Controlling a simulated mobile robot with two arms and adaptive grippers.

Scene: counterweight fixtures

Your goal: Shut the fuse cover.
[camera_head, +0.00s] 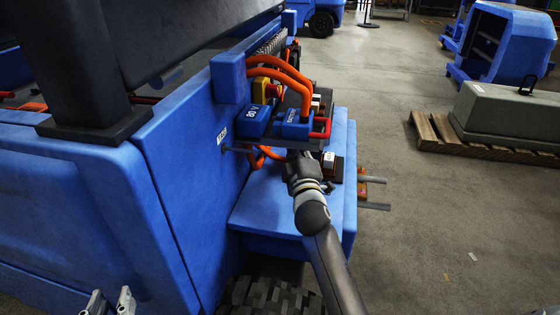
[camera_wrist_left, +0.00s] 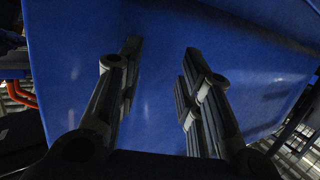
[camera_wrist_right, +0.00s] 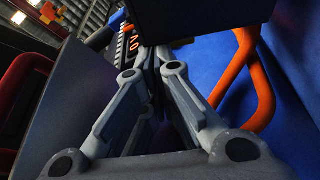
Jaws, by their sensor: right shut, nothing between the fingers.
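The fuse cover is hard to single out. A dark flat panel (camera_head: 280,138) below the blue connectors of the truck's electrical bay may be it; I cannot tell how far it stands open. My right gripper (camera_head: 296,160) is at this panel's lower edge. In the right wrist view the right gripper (camera_wrist_right: 152,60) has its fingers together with nothing between them, and its tips run up close beneath a dark block (camera_wrist_right: 205,20). Whether they touch is hidden. My left gripper (camera_head: 110,302) is at the bottom left, its fingers apart and empty in the left wrist view (camera_wrist_left: 160,70).
Orange cables (camera_head: 280,72) loop over the bay, and one hangs close right of my right gripper in its wrist view (camera_wrist_right: 245,80). The blue truck body (camera_head: 185,160) lies left. Grey rods (camera_head: 373,205) stick out right.

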